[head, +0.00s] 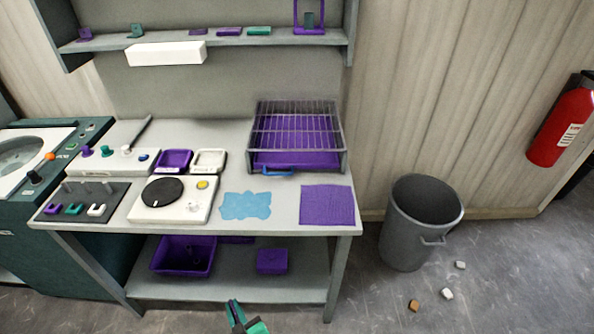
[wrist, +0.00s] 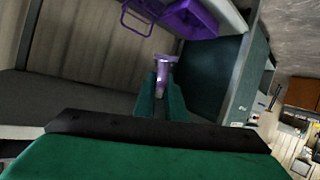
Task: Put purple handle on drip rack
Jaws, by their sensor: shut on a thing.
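My gripper (head: 242,322) is low at the bottom of the head view, in front of the bench's lower shelf. In the wrist view its green fingers (wrist: 162,97) are shut on a light purple handle (wrist: 164,66), whose wider end sticks out beyond the fingertips. The handle's lower part is hidden between the fingers. The drip rack (head: 297,107) is a wire grid over a purple tray (head: 296,159), with a blue bar at its front. It stands at the back right of the bench top, well above and beyond my gripper. No piece shows on its wires.
The bench top (head: 285,190) holds a blue mat (head: 246,206), a purple mat (head: 327,205), a white unit with a black disc (head: 162,193) and small trays. A purple bin (head: 183,255) is on the lower shelf. A grey waste bin (head: 408,235) stands right.

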